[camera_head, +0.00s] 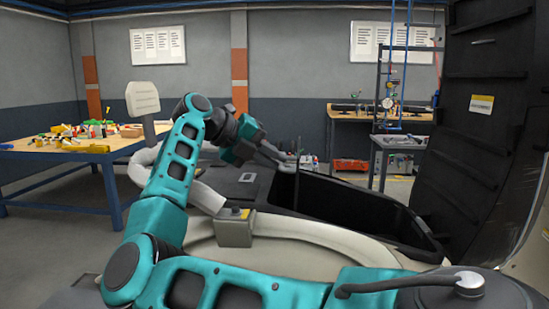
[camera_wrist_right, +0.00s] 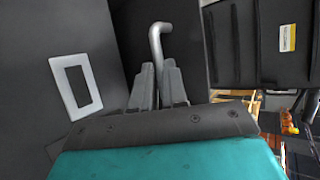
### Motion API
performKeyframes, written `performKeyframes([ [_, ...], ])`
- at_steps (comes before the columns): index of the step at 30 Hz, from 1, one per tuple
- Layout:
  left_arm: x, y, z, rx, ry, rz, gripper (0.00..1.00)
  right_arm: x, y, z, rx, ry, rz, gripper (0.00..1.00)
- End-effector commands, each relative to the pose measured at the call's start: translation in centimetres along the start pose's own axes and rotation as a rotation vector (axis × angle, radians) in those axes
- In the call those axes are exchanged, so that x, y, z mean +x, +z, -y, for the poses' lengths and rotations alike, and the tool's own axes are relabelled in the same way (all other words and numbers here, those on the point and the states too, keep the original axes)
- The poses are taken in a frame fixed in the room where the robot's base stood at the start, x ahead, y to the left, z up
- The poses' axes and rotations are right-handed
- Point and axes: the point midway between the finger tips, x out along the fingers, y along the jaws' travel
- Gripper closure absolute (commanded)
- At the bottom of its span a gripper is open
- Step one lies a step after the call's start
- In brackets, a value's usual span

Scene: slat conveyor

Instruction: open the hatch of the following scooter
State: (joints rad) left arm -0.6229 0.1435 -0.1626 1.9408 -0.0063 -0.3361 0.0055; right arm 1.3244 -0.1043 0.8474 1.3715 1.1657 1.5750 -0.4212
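The scooter's grey and cream body fills the lower middle of the head view. Its dark hatch panel (camera_head: 480,120) stands upright on the right, beside an open black compartment (camera_head: 345,205). The panel also shows at the upper right of the wrist view (camera_wrist_right: 255,45). My right gripper (camera_head: 272,152) is above the dark deck at the compartment's far left edge. In the wrist view its fingers (camera_wrist_right: 158,88) are close on both sides of a bent grey rod (camera_wrist_right: 158,45) and appear shut on it. Whether the rod is fixed to the scooter is unclear. My left gripper is out of view.
A blue-framed table (camera_head: 60,155) with many small parts stands at the left. A bench (camera_head: 350,115) and a grey cart (camera_head: 400,142) stand at the back right, with a red box (camera_head: 350,165) nearby. Grey floor is clear at the lower left.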

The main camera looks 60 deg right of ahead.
Motion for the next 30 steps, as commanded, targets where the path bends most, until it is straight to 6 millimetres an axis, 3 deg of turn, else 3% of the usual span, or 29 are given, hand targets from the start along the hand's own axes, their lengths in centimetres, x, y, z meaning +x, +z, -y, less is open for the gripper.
performKeyframes([
  [1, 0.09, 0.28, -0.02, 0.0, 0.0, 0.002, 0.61, 0.77, -0.69, -1.73, -0.017, 0.028, -0.034, 1.0],
  [20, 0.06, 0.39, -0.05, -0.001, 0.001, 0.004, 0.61, 0.75, -0.66, -1.96, -0.011, 0.027, -0.037, 1.0],
  [21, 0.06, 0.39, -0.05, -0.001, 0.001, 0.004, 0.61, 0.76, -0.65, -1.94, -0.011, 0.026, -0.037, 0.85],
  [28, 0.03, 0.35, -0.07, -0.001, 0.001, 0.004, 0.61, 0.74, -0.56, -1.8, -0.011, 0.026, -0.035, 0.63],
  [30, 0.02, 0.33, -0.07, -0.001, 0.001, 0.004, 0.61, 0.71, -0.54, -1.75, -0.01, 0.025, -0.034, 0.62],
])
